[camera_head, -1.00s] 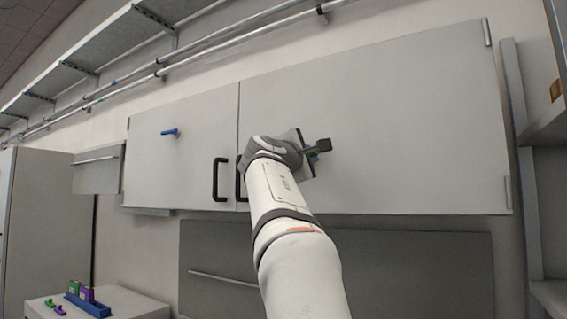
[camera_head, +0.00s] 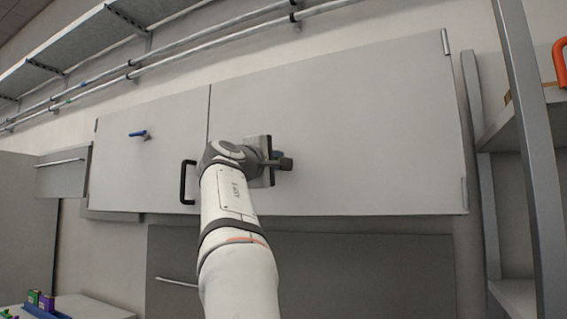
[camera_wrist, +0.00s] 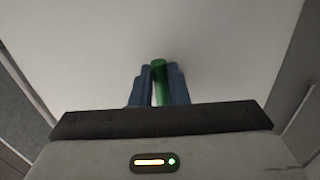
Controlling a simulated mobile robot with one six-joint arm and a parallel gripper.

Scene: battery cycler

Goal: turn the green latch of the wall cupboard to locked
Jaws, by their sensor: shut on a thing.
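The wall cupboard has two pale grey doors. The right door (camera_head: 360,120) carries the green latch, which shows in the wrist view (camera_wrist: 160,82) as a green bar. My gripper (camera_wrist: 158,85) is shut on it, with a blue finger on each side. In the head view my gripper (camera_head: 276,160) is against the right door, and its body hides most of the latch. The latch's exact angle cannot be told.
A blue latch (camera_head: 139,134) sits on the left door (camera_head: 150,165). A black handle (camera_head: 184,182) is beside the door gap. A shelf rack (camera_head: 540,150) stands at the right. Pipes (camera_head: 180,57) run above the cupboard.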

